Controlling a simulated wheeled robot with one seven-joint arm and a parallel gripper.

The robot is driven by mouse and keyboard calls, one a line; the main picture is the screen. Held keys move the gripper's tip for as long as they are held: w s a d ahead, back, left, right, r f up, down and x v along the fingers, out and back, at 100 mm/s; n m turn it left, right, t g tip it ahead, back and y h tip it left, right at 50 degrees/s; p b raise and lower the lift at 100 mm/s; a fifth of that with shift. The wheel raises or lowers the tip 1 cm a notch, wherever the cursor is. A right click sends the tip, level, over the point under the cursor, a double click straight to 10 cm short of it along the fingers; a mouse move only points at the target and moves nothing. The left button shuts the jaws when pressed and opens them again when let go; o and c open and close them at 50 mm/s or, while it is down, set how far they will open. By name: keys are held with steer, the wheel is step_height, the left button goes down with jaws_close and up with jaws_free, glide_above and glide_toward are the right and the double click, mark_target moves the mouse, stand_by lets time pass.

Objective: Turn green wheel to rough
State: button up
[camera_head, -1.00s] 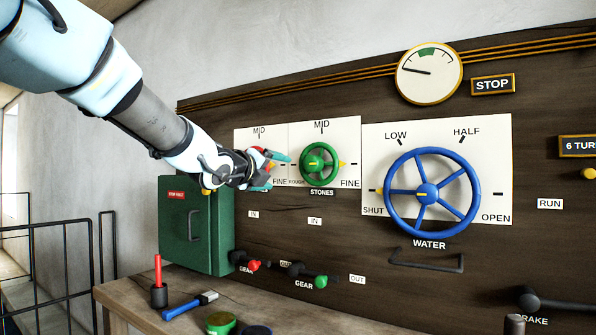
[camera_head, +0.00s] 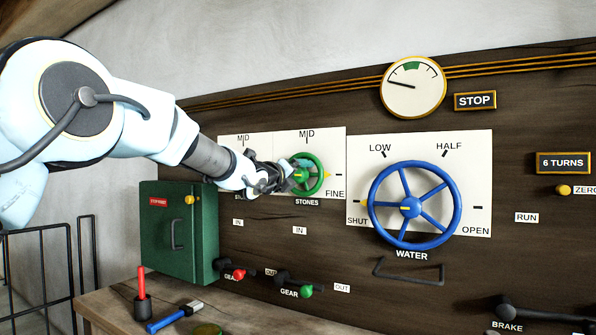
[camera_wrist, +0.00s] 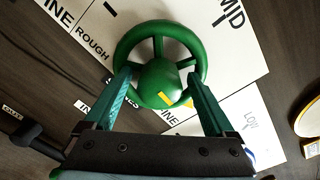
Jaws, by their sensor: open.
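The green wheel (camera_head: 315,183) is mounted on a white plate labelled MID and FINE, with STONES below it. A yellow pointer beside its right rim is at the FINE side. In the wrist view the green wheel (camera_wrist: 160,97) shows its hub with a yellow mark, and ROUGH is printed on the plate beside it. My gripper (camera_head: 297,174) is at the wheel's left part, covering some of it. In the wrist view my gripper (camera_wrist: 161,88) is open, with one teal finger on each side of the hub, over the rim. Whether the fingers touch the wheel I cannot tell.
A large blue wheel (camera_head: 410,207) labelled WATER is to the right. A green box (camera_head: 178,232) sticks out below my arm. A red gear knob (camera_head: 238,274) and a green gear knob (camera_head: 305,291) sit lower. A gauge (camera_head: 413,87) hangs above.

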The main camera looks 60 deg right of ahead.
steer(key=shift+d, duration=0.15)
steer(key=c, duration=1.4)
